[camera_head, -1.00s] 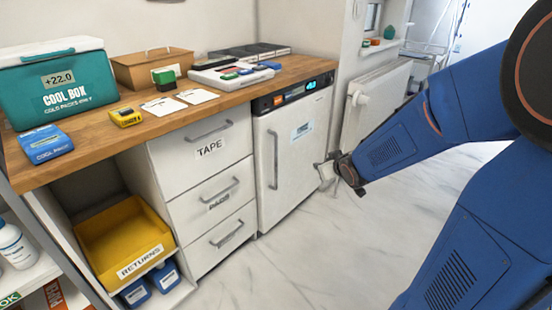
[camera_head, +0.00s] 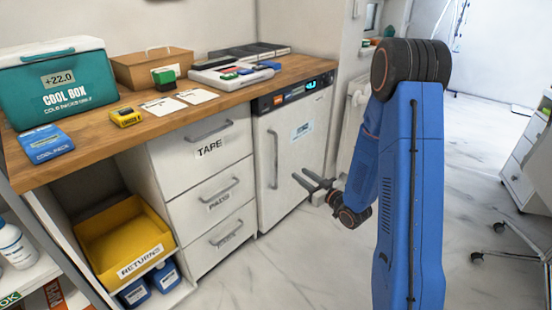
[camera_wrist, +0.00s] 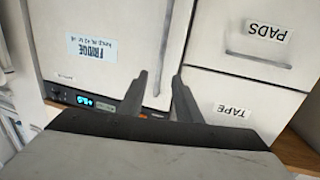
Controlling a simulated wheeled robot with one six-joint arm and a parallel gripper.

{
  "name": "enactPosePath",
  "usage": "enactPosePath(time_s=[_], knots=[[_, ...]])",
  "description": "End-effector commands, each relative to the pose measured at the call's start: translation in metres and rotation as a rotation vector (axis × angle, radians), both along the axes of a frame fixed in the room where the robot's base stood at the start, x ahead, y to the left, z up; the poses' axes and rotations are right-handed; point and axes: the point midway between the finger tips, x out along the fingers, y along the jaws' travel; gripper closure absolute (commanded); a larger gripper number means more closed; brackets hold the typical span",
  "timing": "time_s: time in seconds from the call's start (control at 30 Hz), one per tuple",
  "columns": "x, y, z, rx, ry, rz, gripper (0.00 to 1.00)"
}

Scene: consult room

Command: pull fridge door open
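The fridge is the white unit under the right end of the counter, and its door (camera_head: 295,165) is shut. A long upright handle (camera_head: 273,158) runs along the door's left side. My gripper (camera_head: 299,174) is in front of the door, to the right of the handle in the head view, with its fingers parted and nothing between them. The wrist view is upside down; it shows the door (camera_wrist: 100,20) with its FRIDGE label and the handle (camera_wrist: 164,45) beyond the gap between my open fingers (camera_wrist: 159,75). I see no contact with the handle.
White drawers (camera_head: 205,190) stand left of the fridge, under the wooden counter (camera_head: 95,140). A radiator (camera_head: 352,125) is on the wall to the right. A white desk unit (camera_head: 525,165) and chair legs (camera_head: 500,250) are at far right. Floor before the fridge is clear.

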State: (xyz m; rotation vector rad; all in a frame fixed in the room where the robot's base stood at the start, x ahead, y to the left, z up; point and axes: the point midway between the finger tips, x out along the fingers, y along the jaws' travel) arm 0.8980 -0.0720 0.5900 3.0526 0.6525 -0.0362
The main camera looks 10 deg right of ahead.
Motion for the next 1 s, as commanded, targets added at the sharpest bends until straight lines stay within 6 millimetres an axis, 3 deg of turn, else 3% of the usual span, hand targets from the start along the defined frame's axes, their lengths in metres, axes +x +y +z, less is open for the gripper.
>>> enactPosePath(time_s=[0.17, 0.33, 1.0], knots=[[0.001, 0.002, -0.003, 0.024, -0.019, 0.012, 0.69], [0.016, 0.01, -0.003, 0.024, -0.019, 0.014, 0.69], [0.122, 0.058, -0.003, 0.024, -0.02, 0.012, 0.69]])
